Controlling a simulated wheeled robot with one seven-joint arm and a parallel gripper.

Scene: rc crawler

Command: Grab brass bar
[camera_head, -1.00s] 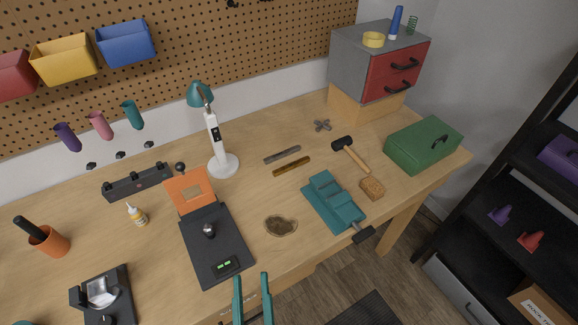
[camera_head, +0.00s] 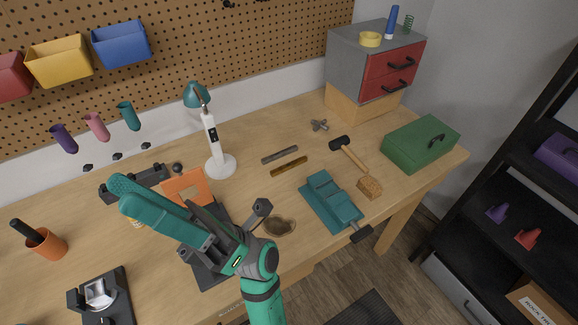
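The brass bar (camera_head: 289,166) lies flat on the wooden workbench, right of the white lamp base and just in front of a similar dark grey bar (camera_head: 280,155). Nothing touches it. My gripper (camera_head: 128,195) is raised over the left half of the bench, with its teal fingers pointing to the upper left. It is well to the left of the brass bar and apart from it. The fingers overlap from this side, so I cannot tell how far apart they are. My arm hides much of the black scale and part of its orange panel.
A hammer (camera_head: 350,152) lies right of the bars, and a teal vise (camera_head: 331,201) stands in front of them. A brown patch or dish (camera_head: 279,226) lies nearer the front edge. The white and teal lamp (camera_head: 214,140) stands to the left. The bench around the brass bar is mostly clear.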

